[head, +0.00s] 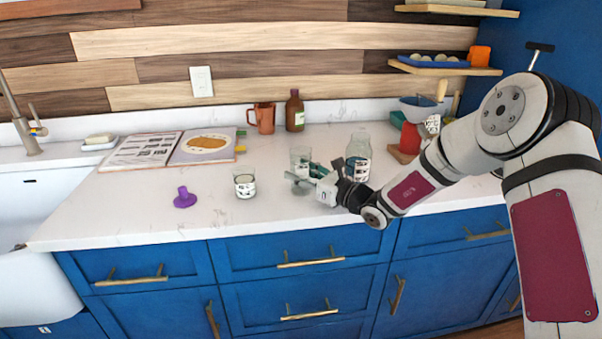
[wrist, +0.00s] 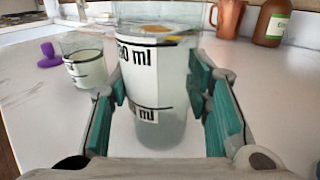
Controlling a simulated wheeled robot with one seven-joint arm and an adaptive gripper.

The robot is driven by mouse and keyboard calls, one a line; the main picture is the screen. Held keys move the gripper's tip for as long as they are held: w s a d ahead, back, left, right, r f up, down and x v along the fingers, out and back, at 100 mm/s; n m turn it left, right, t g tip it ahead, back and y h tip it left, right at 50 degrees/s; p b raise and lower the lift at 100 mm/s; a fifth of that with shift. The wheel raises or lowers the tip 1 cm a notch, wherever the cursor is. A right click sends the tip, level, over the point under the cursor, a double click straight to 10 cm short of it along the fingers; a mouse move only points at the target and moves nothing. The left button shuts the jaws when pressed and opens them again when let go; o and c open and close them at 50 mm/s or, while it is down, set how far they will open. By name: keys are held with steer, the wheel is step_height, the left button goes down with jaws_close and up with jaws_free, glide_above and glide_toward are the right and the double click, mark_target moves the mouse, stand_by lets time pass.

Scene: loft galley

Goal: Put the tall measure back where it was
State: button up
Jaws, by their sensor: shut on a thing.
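The tall measure (wrist: 150,72) is a clear glass with a white label and black "ml" marks. My gripper (wrist: 158,88) is shut on it, one teal-padded finger on each side. In the head view the tall measure (head: 300,157) is upright over the counter, its lower part partly hidden by my gripper (head: 306,175). I cannot tell whether its base touches the counter. A shorter measure (head: 245,184) stands to its left, apart from it; it also shows in the wrist view (wrist: 85,65).
A purple stopper-like piece (head: 185,198) lies further left. A clear bottle (head: 358,152) stands close right of my gripper. A copper mug (head: 264,118) and brown bottle (head: 294,112) stand at the back. An open book (head: 150,150) lies left. The front-left counter is clear.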

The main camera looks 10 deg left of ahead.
steer(key=o, duration=1.4)
steer(key=shift+c, duration=0.2)
steer(key=shift+r, duration=0.2)
steer(key=v, duration=1.2)
steer(key=shift+p, duration=0.4)
